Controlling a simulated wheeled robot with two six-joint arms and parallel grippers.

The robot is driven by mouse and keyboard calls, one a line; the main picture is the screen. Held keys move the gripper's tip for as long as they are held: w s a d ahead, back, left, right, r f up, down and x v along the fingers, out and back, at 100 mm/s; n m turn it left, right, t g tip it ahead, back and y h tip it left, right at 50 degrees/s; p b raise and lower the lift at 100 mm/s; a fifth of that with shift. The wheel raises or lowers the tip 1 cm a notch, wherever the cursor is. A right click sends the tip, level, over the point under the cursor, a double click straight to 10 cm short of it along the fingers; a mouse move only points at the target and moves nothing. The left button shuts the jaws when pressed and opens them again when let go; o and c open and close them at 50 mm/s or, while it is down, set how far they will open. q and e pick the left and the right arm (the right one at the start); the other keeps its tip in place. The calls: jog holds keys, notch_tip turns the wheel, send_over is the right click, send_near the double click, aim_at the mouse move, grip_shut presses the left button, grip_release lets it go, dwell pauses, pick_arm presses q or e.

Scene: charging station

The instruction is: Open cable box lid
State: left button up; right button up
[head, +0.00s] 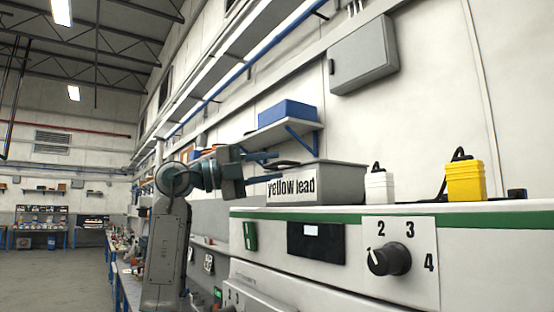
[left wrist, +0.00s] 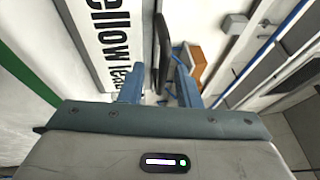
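The cable box (head: 345,184) is a grey box labelled "yellow lead" on top of the charging station (head: 300,208). A dark piece (head: 287,163), perhaps the lid's handle or edge, juts from its upper left. The lid looks shut, though its top is barely visible from this low angle. My left gripper (head: 272,165) is at the box's left end, fingers spread above and below the dark piece. In the left wrist view, the left gripper's fingers (left wrist: 158,85) are apart, with a dark strip (left wrist: 163,45) between them and the label alongside. Contact is unclear. My right gripper is out of view.
A white block (head: 379,186) and a yellow block (head: 465,181), each with a dark cable, stand right of the box. A shelf with a blue bin (head: 287,112) hangs above. A numbered knob (head: 389,260) is on the station's front.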

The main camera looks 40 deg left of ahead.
pick_arm(q)
jog(key=shift+w+d+r, duration=0.2)
jog(key=shift+w+d, duration=0.05)
jog(key=shift+w, duration=0.05)
jog(key=shift+w+d, duration=0.1)
jog(key=shift+w, duration=0.15)
jog(key=shift+c, duration=0.2)
grip_shut()
